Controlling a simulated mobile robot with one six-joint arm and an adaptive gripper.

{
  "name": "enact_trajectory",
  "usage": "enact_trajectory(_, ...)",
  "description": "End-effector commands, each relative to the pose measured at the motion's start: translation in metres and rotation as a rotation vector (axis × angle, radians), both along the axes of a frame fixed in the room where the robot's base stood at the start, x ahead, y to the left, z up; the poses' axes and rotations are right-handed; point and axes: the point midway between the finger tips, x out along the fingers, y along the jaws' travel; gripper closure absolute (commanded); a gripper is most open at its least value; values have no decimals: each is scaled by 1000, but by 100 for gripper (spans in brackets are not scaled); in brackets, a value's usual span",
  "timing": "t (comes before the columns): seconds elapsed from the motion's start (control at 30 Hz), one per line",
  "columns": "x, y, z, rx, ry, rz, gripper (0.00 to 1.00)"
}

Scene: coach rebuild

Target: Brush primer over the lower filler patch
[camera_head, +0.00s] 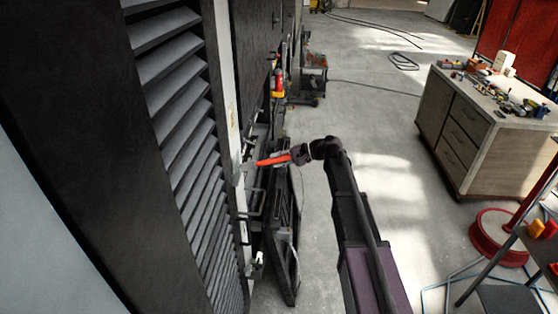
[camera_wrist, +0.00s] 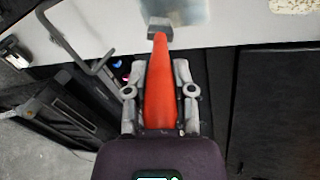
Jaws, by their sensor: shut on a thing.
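My gripper (camera_wrist: 160,93) is shut on the orange handle of a brush (camera_wrist: 160,70), with one finger on each side. The brush has a short, wide grey head, which lies at the white strip of the coach side (camera_wrist: 240,28). A pale grey, smooth patch (camera_wrist: 182,10) shows on the strip just beyond the head; whether they touch is hard to tell. A beige, speckled patch (camera_wrist: 293,5) lies farther right on the strip, cut by the frame edge. In the head view my gripper (camera_head: 285,158) holds the brush (camera_head: 272,161) pointing left at the coach side.
Louvred slats (camera_head: 180,90) line the coach side. A tool-covered workbench (camera_head: 490,130) and a red reel (camera_head: 500,238) stand right. Open floor lies between.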

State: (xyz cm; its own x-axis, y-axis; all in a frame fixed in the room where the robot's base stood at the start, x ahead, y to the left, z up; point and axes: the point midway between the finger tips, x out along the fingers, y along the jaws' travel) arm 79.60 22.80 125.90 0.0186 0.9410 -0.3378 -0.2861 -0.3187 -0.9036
Motion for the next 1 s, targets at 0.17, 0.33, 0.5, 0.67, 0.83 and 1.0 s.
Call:
enact_trajectory(0.17, 0, 3, 0, 0, 0, 0, 100)
enact_trajectory(0.33, 0, 3, 1, 0, 0, 0, 100)
enact_trajectory(0.5, 0, 3, 7, 0, 0, 0, 100)
enact_trajectory(0.67, 0, 2, 18, 0, 0, 0, 100)
enact_trajectory(0.83, 0, 2, 29, 0, 0, 0, 100)
enact_trajectory(1.0, 0, 1, 37, 0, 0, 0, 100)
